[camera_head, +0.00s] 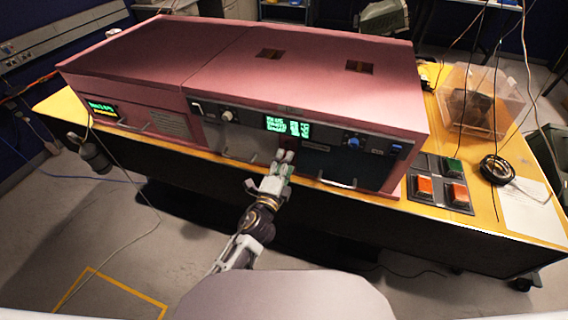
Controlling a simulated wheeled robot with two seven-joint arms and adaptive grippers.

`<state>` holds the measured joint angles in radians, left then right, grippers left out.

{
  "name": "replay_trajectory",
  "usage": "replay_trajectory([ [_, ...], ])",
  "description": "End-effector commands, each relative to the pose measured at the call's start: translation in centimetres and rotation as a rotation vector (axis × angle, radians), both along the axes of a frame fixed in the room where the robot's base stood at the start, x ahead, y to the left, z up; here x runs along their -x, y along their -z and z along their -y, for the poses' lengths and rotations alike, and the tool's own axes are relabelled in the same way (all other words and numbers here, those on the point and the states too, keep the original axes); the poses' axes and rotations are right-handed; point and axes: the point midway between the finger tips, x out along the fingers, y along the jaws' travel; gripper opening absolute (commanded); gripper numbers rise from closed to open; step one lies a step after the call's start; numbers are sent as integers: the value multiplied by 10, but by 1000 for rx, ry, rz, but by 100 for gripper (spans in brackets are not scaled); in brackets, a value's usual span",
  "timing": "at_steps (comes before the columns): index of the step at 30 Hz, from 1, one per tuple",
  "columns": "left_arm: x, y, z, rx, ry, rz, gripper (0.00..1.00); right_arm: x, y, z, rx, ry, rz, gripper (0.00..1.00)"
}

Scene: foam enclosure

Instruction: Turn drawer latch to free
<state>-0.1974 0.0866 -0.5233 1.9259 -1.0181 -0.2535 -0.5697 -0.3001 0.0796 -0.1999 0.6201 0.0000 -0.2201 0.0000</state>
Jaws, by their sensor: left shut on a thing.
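A long pink cabinet (250,55) stands on the yellow-topped table, with a dark drawer front (345,172) low on its right half. My left gripper (284,157) reaches up to the front at the drawer's left edge. It is shut on a small part there, which appears to be the drawer latch. The fingers cover most of that part, so I cannot tell which way it is turned. A pale handle (337,184) shows at the drawer's lower edge. The drawer looks closed. My right gripper is not in view.
Green displays (288,126) and knobs sit above the drawer. A button panel (438,182) with orange and green buttons, a coiled black cable (497,169) and a clear bin (480,95) are on the table's right. A wire-hung canister (95,154) hangs at left.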

Motion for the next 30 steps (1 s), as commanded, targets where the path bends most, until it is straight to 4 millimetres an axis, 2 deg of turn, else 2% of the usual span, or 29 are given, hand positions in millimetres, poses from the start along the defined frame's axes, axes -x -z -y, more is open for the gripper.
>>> replay_trajectory([
  [16,1,3,0,-40,1,9,26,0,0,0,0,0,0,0],
  [17,1,3,0,-40,1,9,51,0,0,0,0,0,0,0],
  [21,1,2,0,-39,1,10,69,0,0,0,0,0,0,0],
  [22,1,2,0,-39,1,10,71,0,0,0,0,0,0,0],
  [30,0,1,0,-36,0,11,71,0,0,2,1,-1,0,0],
])
